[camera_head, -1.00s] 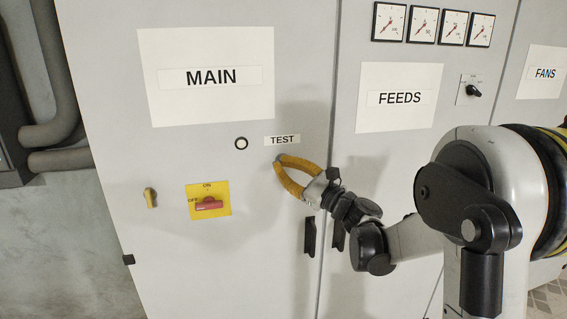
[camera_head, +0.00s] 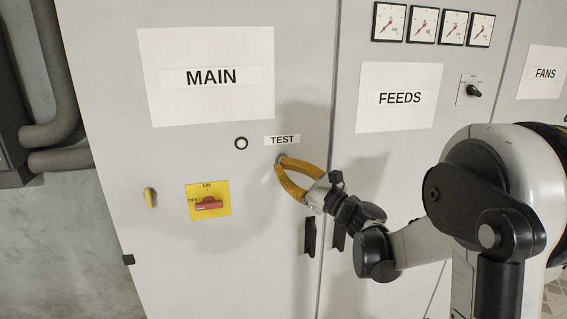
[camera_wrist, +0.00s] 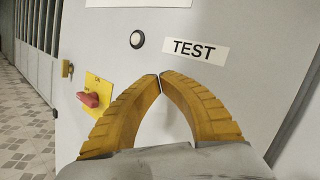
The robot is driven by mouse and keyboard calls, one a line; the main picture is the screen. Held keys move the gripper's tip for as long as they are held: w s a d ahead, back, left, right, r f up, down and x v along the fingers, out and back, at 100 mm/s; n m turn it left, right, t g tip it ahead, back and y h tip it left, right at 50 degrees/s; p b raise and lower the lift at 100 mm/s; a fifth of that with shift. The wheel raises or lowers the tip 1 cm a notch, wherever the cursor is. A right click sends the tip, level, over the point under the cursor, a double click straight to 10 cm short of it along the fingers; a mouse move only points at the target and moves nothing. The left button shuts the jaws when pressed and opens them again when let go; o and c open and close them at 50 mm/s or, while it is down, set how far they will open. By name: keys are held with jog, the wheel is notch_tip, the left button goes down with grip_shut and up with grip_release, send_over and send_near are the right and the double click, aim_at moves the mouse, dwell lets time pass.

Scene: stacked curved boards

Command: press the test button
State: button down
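The TEST label (camera_head: 282,140) is on the grey cabinet door under the MAIN sign. It also shows in the wrist view (camera_wrist: 194,50). My gripper (camera_head: 282,161) has its yellow fingers closed at the tips, with nothing between them. The tips are just below the label, at or very near a small grey round part that shows at their edge in the head view. That part is mostly covered, and I cannot tell whether the tips touch it. In the wrist view the fingertips (camera_wrist: 160,76) meet below and left of the label and hide what lies behind them.
A black-ringed round white fitting (camera_head: 241,143) is left of the label. A red rotary switch (camera_head: 208,204) on a yellow plate and a yellow key-like knob (camera_head: 151,197) are lower left. A black door handle (camera_head: 310,236) is below the gripper.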

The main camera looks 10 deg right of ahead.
jog(key=s, duration=0.5)
dwell(0.5)
dwell(0.4)
